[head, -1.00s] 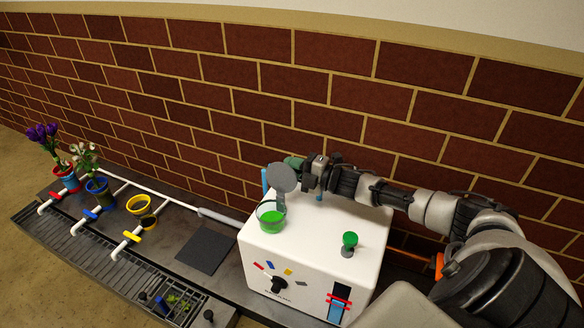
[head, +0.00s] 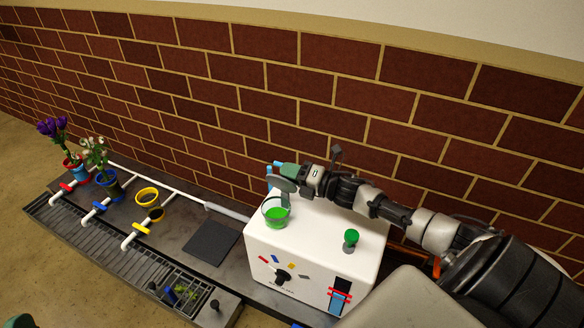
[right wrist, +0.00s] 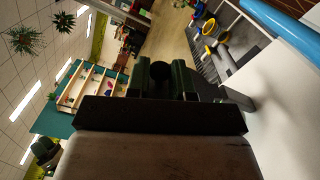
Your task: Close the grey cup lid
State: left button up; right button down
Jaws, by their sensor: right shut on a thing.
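The grey cup lid (head: 281,184) is a round disc, tilted above the back of a clear cup (head: 276,213) with green contents on the white machine. The lid stands partly down and does not lie flat on the rim. My right gripper (head: 284,171), with green fingers, is at the lid's upper edge and shut on it. The fingers hide the far edge of the lid.
The white machine (head: 310,240) has a green-topped knob (head: 351,236), a dark dial and a blue slot. Blue posts stand behind the cup. Flowerpots and a yellow ring (head: 146,195) stand at the left by white pipes. A dark square pad (head: 212,243) is bare. The brick wall is close behind.

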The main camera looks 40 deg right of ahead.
pick_arm(q)
jog(key=shift+w+f+g, duration=0.2)
jog(key=shift+w+g, duration=0.05)
jog(key=shift+g, duration=0.05)
pick_arm(e)
jog(key=shift+s+a+n, duration=0.15)
jog(key=shift+a+n, duration=0.1)
jog(key=shift+n, duration=0.05)
jog(key=shift+f, duration=0.1)
jog(key=c, duration=1)
grip_release()
jog(key=shift+s, duration=0.15)
pick_arm(q)
jog(key=w+f+g+y+p, duration=0.2)
jog(key=w+f+g+p, duration=0.1)
jog(key=f+g, duration=0.4)
jog(key=shift+w+a+y, duration=0.15)
jog(key=shift+w+y, duration=0.15)
jog(key=shift+y, duration=0.1)
pick_arm(e)
jog(key=v, duration=1)
jog(key=shift+s+d, duration=0.2)
